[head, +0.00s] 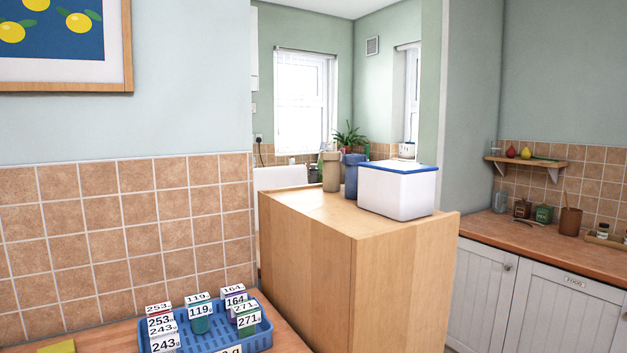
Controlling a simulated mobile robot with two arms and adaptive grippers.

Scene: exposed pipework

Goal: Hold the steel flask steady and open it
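I cannot make out a clearly steel-coloured flask in the head view. Two upright flask-like containers stand on top of the wooden cabinet (305,245): a beige one (331,172) and a blue one (352,178) just right of it. Their tops are too small to tell whether they are lidded. Neither of my grippers is in view.
A white box with a blue rim (397,190) stands right of the containers. A blue basket (212,336) with several number-labelled jars is on the lower counter. A worktop (535,240) with jars runs along the right. The cabinet top's front is clear.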

